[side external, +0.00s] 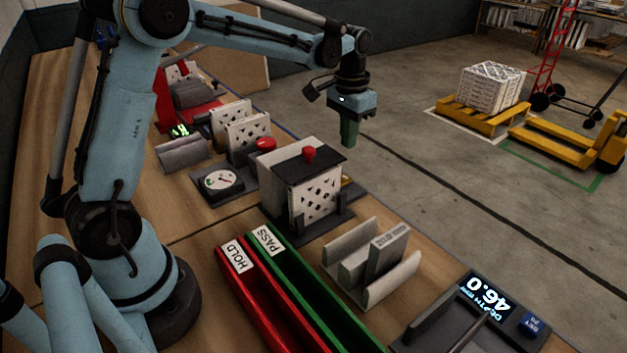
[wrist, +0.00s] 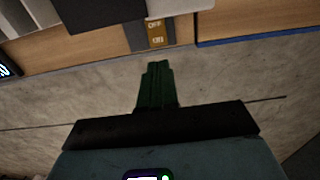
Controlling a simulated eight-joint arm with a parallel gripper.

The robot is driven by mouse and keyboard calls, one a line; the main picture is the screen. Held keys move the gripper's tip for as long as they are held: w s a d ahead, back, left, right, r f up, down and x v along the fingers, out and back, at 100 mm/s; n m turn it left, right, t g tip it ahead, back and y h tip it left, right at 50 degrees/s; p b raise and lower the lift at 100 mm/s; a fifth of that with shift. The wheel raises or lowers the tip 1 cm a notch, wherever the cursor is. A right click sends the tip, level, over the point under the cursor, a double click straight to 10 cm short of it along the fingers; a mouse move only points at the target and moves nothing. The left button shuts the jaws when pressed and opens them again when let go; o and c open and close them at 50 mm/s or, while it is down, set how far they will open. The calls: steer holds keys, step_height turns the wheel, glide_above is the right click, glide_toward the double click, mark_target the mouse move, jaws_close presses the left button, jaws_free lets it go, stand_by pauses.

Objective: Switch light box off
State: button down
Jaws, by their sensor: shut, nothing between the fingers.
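A yellow switch (wrist: 156,33) marked OFF and ON sits on a dark base in the wrist view, at the table's edge. Its rocker position cannot be told. In the side view a small bit of yellow (side external: 346,181) shows behind the right side of a box station with a dark top (side external: 309,165), a red knob and a patterned pale front; this looks like the light box. My gripper (side external: 349,140) has green fingers pointing down, shut and empty, above and beyond the station. In the wrist view the shut fingers (wrist: 156,68) point toward the switch, apart from it.
A grey holder (side external: 372,262) holds a pale block. A round gauge (side external: 220,181), a red button (side external: 266,144) and patterned panels (side external: 247,134) stand left. Open floor lies beyond the table edge.

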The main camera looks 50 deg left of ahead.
step_height(320, 180, up, 6)
glide_above(345, 176)
steer(key=shift+r, duration=0.1)
step_height(345, 176, down, 14)
steer(key=shift+f, duration=0.1)
stand_by(0.8)
steer(key=shift+w+f, duration=0.2)
steer(key=shift+f, duration=0.2)
steer(key=shift+s+r, duration=0.1)
steer(key=shift+s, duration=0.1)
steer(key=shift+s+r, duration=0.15)
steer(key=shift+s, duration=0.55)
